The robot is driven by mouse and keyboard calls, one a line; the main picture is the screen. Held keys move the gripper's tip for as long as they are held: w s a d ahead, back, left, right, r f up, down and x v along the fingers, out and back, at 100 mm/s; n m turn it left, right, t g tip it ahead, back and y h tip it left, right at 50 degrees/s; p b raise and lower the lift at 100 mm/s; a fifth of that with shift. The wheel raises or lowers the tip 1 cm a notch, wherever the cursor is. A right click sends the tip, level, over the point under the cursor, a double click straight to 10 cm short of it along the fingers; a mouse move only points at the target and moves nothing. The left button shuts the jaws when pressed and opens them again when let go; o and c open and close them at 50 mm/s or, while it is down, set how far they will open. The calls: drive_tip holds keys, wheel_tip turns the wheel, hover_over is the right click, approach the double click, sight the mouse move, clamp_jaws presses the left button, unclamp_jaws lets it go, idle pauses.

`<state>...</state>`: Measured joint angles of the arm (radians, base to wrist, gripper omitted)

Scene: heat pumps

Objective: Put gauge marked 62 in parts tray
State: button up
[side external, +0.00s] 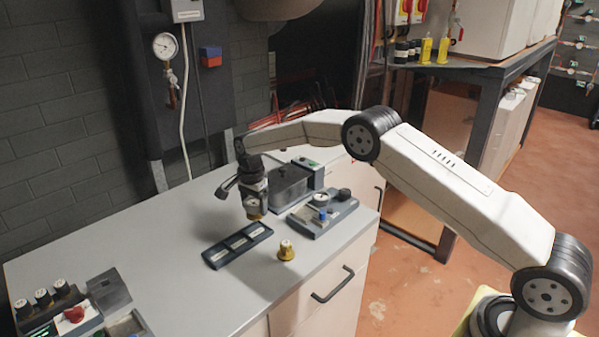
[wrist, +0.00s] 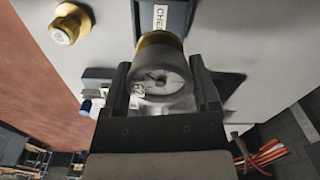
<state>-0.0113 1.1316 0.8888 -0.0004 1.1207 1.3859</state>
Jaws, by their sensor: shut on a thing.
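My gripper (side external: 254,203) is shut on a round gauge with a brass base. In the wrist view the gauge (wrist: 160,82) sits between the two fingers, with its white dial toward the camera and a small tag that seems to read 62. Its brass end (side external: 253,214) shows below the fingers, apparently above the bench. A dark tray with several labelled sections (side external: 211,257) lies on the bench just below and left of the gripper. Part of it, with a label starting "CHE" (wrist: 160,17), shows beyond the gauge in the wrist view.
Another brass gauge (side external: 286,250) stands on the bench right of the tray, also at the wrist view's upper left (wrist: 65,28). A control box (side external: 72,316) is at front left. The bench between is clear.

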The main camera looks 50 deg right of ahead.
sight(257, 232)
drive_tip(key=shift+f, duration=1.75)
drive_tip(key=shift+f, duration=1.2)
drive_tip(key=o, duration=1.3)
drive_tip(key=shift+o, duration=0.2)
drive_tip(key=shift+r, duration=3.9)
drive_tip(key=shift+s+r, duration=0.1)
